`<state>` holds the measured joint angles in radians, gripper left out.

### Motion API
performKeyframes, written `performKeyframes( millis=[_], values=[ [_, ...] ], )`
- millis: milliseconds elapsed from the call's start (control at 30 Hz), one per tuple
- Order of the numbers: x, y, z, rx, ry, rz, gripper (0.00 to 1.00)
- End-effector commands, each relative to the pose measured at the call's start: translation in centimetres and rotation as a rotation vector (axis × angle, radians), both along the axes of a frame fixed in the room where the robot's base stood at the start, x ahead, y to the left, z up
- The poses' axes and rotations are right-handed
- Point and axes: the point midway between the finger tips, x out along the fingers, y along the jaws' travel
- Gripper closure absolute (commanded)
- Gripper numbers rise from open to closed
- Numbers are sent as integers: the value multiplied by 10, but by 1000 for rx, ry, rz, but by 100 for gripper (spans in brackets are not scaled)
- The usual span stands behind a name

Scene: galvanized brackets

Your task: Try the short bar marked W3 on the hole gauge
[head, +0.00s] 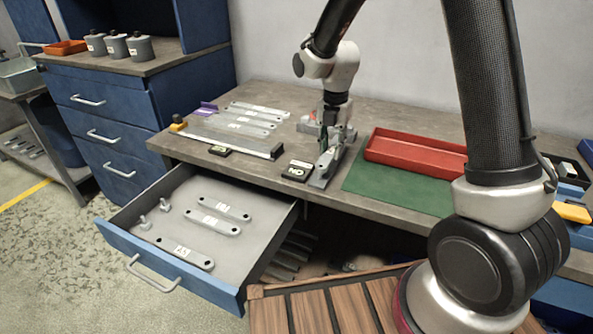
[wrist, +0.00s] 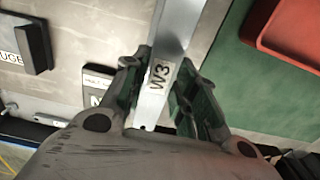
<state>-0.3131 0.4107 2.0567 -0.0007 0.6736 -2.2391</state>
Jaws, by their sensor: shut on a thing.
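My gripper (head: 338,132) is over the bench, its fingers pointing down. In the wrist view my gripper (wrist: 160,92) is shut on a grey metal bar marked W3 (wrist: 173,40), with green-lined fingers on both sides of it. The label faces the camera. In the head view, a narrow grey metal piece (head: 321,180) lies under my gripper, beside the green mat; I cannot tell whether it is the gauge or the bar. The fingers hide part of it. Whether the bar touches anything below is not clear.
A dark block with a white label (head: 297,171) stands just left of my gripper. Several grey bars (head: 248,118) lie at the bench's back left. A red tray (head: 415,152) sits right, by the green mat (head: 385,187). The open drawer (head: 170,276) holds bars and small posts.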

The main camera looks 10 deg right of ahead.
Motion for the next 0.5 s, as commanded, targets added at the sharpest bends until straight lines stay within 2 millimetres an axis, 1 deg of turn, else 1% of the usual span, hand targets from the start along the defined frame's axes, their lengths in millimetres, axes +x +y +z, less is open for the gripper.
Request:
performKeyframes(
  millis=[333,367,400,467,500],
  values=[
    [0,0,0,0,0,0,100],
    [0,0,0,0,0,0,66],
    [0,0,0,0,0,0,59],
    [0,0,0,0,0,0,48],
    [0,0,0,0,0,0,47]
  ],
)
